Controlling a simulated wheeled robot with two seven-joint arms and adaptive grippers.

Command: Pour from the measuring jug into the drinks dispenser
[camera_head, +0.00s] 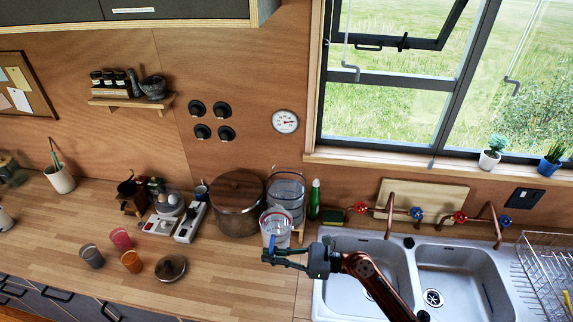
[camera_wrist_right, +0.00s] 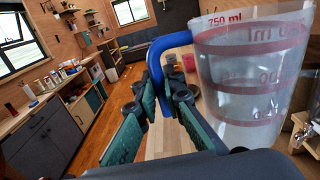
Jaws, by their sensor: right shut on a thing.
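The measuring jug (camera_head: 275,222) is clear, with red markings and a blue handle. It fills the right of the wrist view (camera_wrist_right: 252,70), where it looks close to upright. My right gripper (camera_head: 283,257) is shut on the blue handle, also in the wrist view (camera_wrist_right: 168,88). The drinks dispenser (camera_head: 288,188) is a clear glass container on a wooden stand, beside the sink. The jug overlaps the front of the dispenser in the head view, hiding its lower part; I cannot tell whether they touch. My left gripper is not in view.
A large pot (camera_head: 237,204) with a wooden lid stands left of the dispenser. A green bottle (camera_head: 315,200) and the double sink (camera_head: 362,262) are to the right. The counter front (camera_head: 225,285) is clear.

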